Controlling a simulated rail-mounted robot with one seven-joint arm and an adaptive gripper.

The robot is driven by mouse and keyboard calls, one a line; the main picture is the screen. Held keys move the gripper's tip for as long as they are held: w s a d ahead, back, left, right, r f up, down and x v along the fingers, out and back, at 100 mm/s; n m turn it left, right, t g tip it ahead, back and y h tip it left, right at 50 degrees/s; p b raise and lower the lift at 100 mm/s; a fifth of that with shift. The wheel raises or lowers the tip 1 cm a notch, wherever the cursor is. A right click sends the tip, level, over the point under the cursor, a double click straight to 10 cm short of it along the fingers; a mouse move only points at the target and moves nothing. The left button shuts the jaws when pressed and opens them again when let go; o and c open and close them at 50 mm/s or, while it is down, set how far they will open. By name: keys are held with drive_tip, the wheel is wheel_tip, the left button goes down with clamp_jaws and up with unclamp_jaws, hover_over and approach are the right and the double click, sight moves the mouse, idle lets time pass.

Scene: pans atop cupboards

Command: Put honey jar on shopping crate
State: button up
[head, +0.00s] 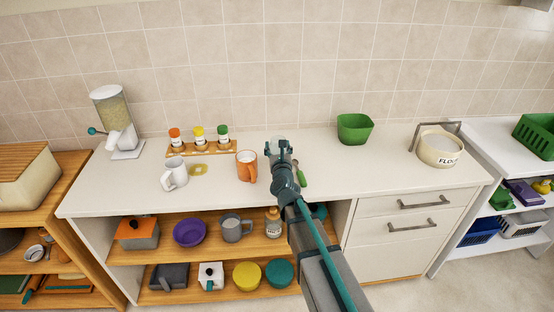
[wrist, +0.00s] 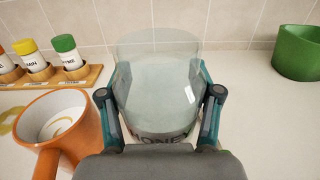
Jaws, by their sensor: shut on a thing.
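The honey jar (wrist: 157,85) is a clear, glassy cylinder with dark label lettering, partly hidden by my gripper in the wrist view. My gripper (wrist: 160,105) is shut on it, with a teal finger on each side. In the head view the jar (head: 277,146) shows pale at the end of my arm, over the white counter beside the orange mug. I cannot tell whether its base touches the counter. A green slatted crate (head: 537,134), which looks like the shopping crate, stands on the white shelf unit at the far right.
The orange mug (wrist: 70,130) is close to the left of my gripper. A spice rack (head: 200,146), a white mug (head: 175,173) and a dispenser (head: 118,120) are further left. A green bin (head: 354,129) and the flour bowl (head: 440,149) stand to the right. Counter between these two is clear.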

drive_tip(key=w+f, duration=0.2)
drive_tip(key=shift+w+f, duration=0.2)
drive_tip(key=shift+f, duration=0.15)
drive_tip(key=shift+w+a+f+p, duration=0.15)
drive_tip(key=shift+f+p, duration=0.3)
drive_tip(key=shift+f, duration=1.3)
drive_tip(key=shift+f, duration=0.15)
drive_tip(key=o, duration=1.3)
drive_tip(key=shift+o, duration=0.2)
drive_tip(key=shift+r, duration=0.2)
drive_tip(key=s+b, duration=0.1)
drive_tip(key=s, duration=0.2)
drive_tip(key=s+b, duration=0.1)
drive_tip(key=s, duration=0.3)
drive_tip(key=s+b, duration=0.1)
drive_tip(key=s, duration=0.3)
drive_tip(key=shift+d+f, duration=0.15)
drive_tip(key=shift+d, duration=0.25)
drive_tip(key=shift+o, duration=0.5)
drive_tip(key=shift+s+b, duration=0.35)
drive_tip(key=shift+s, duration=0.15)
